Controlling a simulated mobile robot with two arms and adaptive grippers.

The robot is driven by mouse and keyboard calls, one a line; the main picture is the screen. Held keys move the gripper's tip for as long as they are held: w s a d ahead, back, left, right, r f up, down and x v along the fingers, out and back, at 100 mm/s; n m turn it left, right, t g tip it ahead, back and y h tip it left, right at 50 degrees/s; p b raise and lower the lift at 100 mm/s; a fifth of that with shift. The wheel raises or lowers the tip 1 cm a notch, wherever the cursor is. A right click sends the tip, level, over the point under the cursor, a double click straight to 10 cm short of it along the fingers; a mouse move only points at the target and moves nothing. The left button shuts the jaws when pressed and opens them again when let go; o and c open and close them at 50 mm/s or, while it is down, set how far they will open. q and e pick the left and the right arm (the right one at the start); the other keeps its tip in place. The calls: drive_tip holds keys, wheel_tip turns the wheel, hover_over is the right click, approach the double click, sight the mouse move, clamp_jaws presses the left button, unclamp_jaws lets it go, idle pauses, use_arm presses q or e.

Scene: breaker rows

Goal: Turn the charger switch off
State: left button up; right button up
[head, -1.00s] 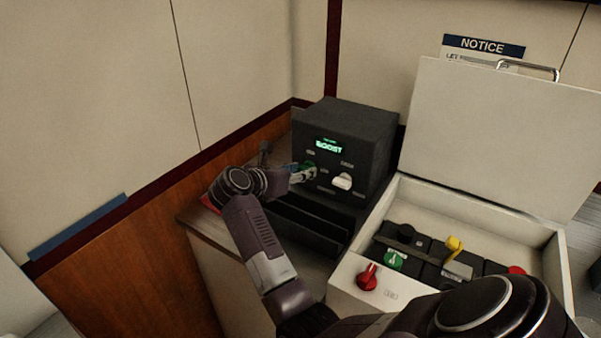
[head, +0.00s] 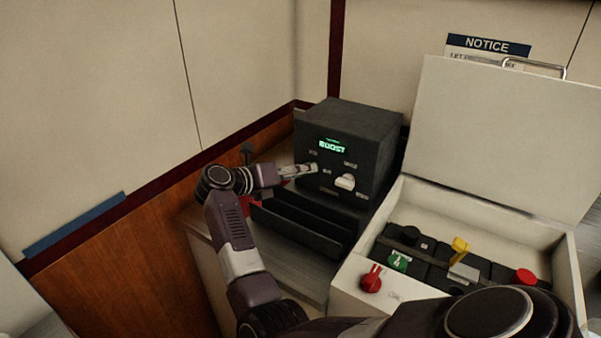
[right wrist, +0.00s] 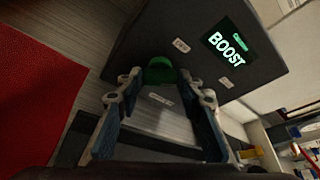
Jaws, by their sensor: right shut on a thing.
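The charger (head: 375,130) is a dark box in the corner, its lit display reading BOOST. My right gripper (head: 312,168) reaches from the left to the charger's front face. In the right wrist view its two fingers (right wrist: 160,82) are shut on a green knob (right wrist: 160,72), below and left of the BOOST display (right wrist: 229,46). In the head view the fingers hide this knob. A white knob (head: 345,182) sits on the charger face to the right of the fingertips. My left gripper is not in view.
A dark slotted tray (head: 300,228) lies in front of the charger. A red thing (right wrist: 35,90) lies left in the wrist view.

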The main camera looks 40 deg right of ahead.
drive_tip(key=o, duration=1.2)
drive_tip(key=shift+c, duration=0.2)
wheel_tip(320, 180, up, 10)
